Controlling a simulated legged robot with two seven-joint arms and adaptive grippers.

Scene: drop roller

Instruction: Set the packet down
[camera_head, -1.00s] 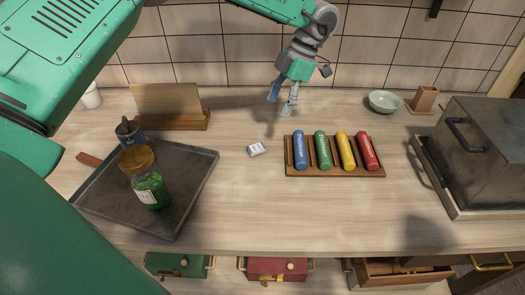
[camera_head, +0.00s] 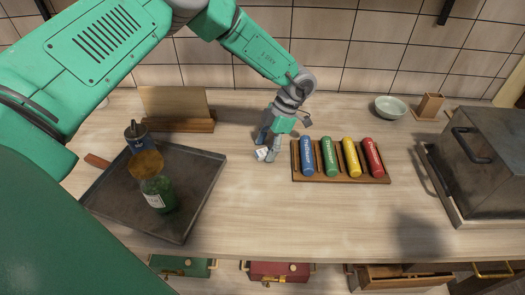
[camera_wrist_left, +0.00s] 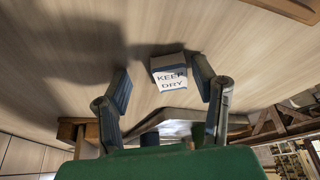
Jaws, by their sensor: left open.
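The packet (camera_head: 262,153) is a small white and blue block lying on the table, left of the rack of rollers. In the left wrist view the packet (camera_wrist_left: 171,73) shows the printed words "KEEP DRY". My left gripper (camera_head: 268,147) is low over the table at the packet and partly covers it in the head view. In the left wrist view my left gripper (camera_wrist_left: 162,88) is open, with one finger on each side of the packet and visible gaps between. My right gripper is not in view.
A wooden rack (camera_head: 340,178) with blue, green, yellow and red rollers stands right of the gripper. A dark tray (camera_head: 185,220) with a green jar (camera_head: 155,190) is at left. A metal box (camera_head: 490,165) is at far right. The front middle table is clear.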

